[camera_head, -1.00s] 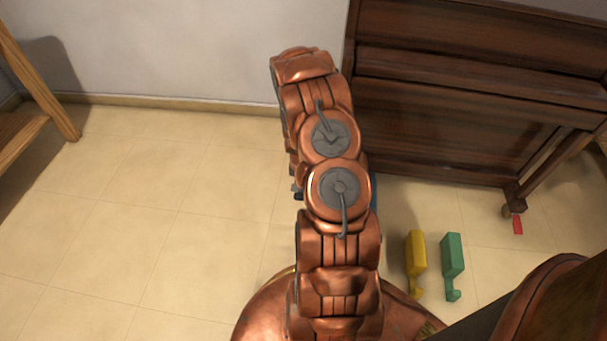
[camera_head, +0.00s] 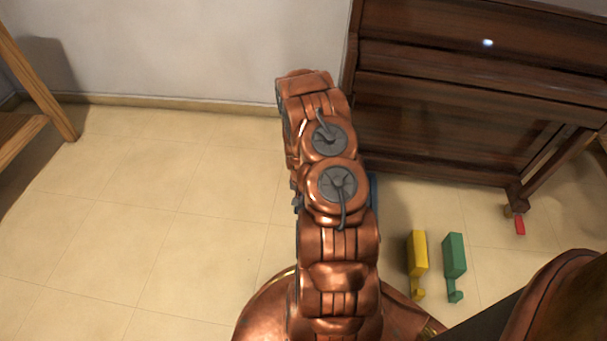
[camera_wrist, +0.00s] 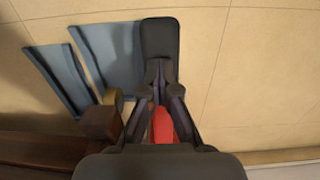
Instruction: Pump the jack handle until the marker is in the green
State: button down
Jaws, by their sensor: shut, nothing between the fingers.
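My gripper (camera_wrist: 160,45) is shut and empty; in the wrist view its dark fingers meet at the tip. In the head view my arm hides it. A red piece (camera_wrist: 163,125) shows behind and between the finger links; I cannot tell whether it is the jack handle. A flat blue-grey piece (camera_wrist: 112,55) with long strips lies on the floor left of my fingers. A small blue part (camera_head: 373,190) shows just right of my arm in the head view. I cannot make out a marker or a green zone.
A dark wooden piano (camera_head: 440,125) stands at the back right. A yellow piece (camera_head: 417,255), a green piece (camera_head: 454,258) and a small red block (camera_head: 520,225) are on the floor. A brown block with a brass wheel (camera_wrist: 115,98) is left of my fingers.

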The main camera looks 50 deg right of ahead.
notch_tip(320, 180, up, 8)
jog(key=p, duration=0.2)
jog(key=shift+r+p, duration=0.25)
jog(key=shift+p, duration=0.05)
jog(key=shift+a+r, duration=0.1)
jog(key=shift+r, duration=0.05)
